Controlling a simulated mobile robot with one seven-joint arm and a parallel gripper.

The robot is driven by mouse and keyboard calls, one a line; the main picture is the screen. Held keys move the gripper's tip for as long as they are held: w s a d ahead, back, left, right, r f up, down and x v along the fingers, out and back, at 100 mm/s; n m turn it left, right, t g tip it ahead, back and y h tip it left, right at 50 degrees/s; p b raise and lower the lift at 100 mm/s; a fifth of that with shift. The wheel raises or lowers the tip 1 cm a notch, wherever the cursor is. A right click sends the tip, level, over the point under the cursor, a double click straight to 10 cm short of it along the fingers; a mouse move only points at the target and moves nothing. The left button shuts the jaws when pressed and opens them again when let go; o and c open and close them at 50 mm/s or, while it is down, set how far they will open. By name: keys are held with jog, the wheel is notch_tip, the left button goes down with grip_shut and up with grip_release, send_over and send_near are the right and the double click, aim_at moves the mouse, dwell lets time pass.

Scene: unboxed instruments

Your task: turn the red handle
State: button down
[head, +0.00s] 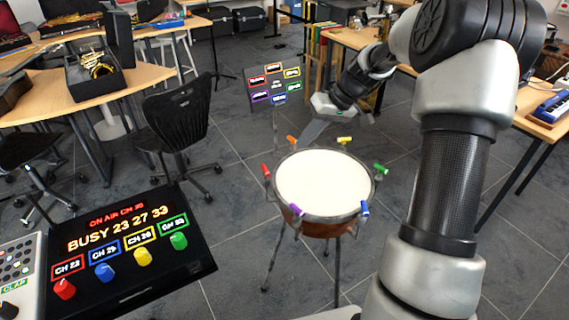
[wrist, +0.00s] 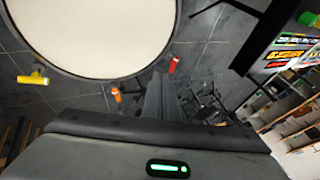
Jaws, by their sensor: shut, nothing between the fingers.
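The red handle (head: 266,172) sticks up at the left rim of a round drum (head: 322,185) with a white head. It also shows in the wrist view (wrist: 174,65), just beyond and right of my fingertips. My gripper (head: 306,140) is over the drum's far left side, near the orange handle (head: 292,141). Its fingers (wrist: 160,82) are shut and empty, and they appear between the orange handle (wrist: 116,95) and the red handle in the wrist view. I see no contact with the red handle.
Yellow (head: 344,141), green (head: 380,168), blue (head: 365,208) and purple (head: 298,211) handles also ring the drum. A sign board (head: 276,86) stands behind. A black panel (head: 120,255) with coloured knobs, one of them red (head: 65,289), is at front left. A chair (head: 175,115) stands left.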

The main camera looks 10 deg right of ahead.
jog(key=d, duration=0.1)
jog(key=b, duration=0.2)
send_near(266, 173)
jog(key=w+d+f, duration=0.1)
jog(key=d+f, duration=0.1)
jog(key=f, duration=0.1)
jog(key=w+d+f, duration=0.1)
jog(key=shift+w+d+f, duration=0.15)
jog(key=shift+w+f, duration=0.05)
jog(key=shift+w, duration=0.15)
jog(key=a, duration=0.1)
jog(key=a+f, duration=0.1)
jog(key=a, duration=0.1)
jog(key=shift+s+a, duration=0.1)
jog(key=shift+s+a+f+t, duration=0.15)
jog(key=shift+a+t, duration=0.15)
jog(key=shift+a, duration=0.2)
